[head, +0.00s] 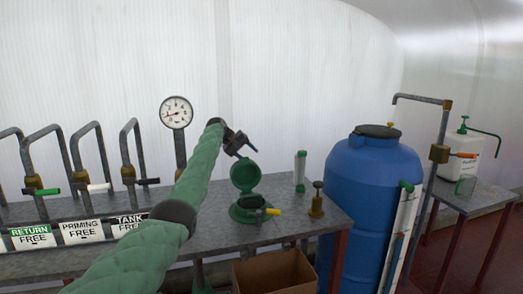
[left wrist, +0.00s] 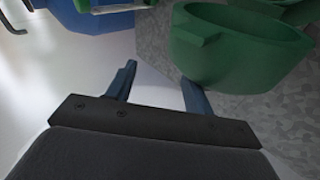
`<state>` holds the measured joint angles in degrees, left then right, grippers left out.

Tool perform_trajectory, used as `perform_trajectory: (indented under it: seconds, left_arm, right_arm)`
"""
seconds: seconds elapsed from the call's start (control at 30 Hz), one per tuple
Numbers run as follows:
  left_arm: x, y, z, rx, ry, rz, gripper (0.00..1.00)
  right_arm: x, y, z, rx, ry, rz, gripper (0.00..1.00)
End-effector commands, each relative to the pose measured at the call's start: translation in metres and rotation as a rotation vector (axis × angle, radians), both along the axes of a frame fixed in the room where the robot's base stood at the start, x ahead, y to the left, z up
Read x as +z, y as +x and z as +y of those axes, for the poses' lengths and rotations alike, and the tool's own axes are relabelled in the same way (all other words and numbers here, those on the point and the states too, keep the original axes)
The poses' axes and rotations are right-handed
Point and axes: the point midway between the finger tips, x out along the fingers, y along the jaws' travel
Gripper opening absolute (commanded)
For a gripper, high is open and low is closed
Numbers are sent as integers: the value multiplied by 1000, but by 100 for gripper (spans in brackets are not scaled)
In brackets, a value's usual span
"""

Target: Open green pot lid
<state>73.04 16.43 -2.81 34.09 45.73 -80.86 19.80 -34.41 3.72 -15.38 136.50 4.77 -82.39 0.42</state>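The green pot (head: 241,214) stands on the grey bench in the head view. Its green lid (head: 246,176) stands raised at the back of the pot, tilted up from the opening. My left gripper (head: 243,145) is just above and behind the raised lid. In the left wrist view the left gripper (left wrist: 158,82) has its two blue-grey fingers spread with nothing between them. My right gripper is not in view.
A yellow-handled valve (head: 271,211) sits at the pot's front right, with a brass fitting (head: 317,205) further right. A pressure gauge (head: 176,112) and bent pipes stand left. A blue tank (head: 370,190) stands right of the bench. A cardboard box (head: 275,275) is in front.

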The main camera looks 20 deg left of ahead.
Motion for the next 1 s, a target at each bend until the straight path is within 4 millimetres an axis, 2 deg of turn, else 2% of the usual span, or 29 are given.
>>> perform_trajectory:
  seconds: [0.2, 0.4, 0.6, 0.87, 1.0]
  left_arm:
    - [21, -6, -37, -2, -1, -2, 52]
    - [35, -10, -60, -1, 0, 0, 52]
    - [41, -11, -68, 0, 0, 0, 52]
    - [42, -11, -69, 0, 0, 0, 52]
    - [43, -12, -69, -1, 6, 6, 24]
  right_arm:
    - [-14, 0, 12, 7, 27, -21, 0]
    - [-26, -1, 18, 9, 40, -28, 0]
    - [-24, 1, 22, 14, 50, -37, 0]
    - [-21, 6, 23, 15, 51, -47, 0]
    - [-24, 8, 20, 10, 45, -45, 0]
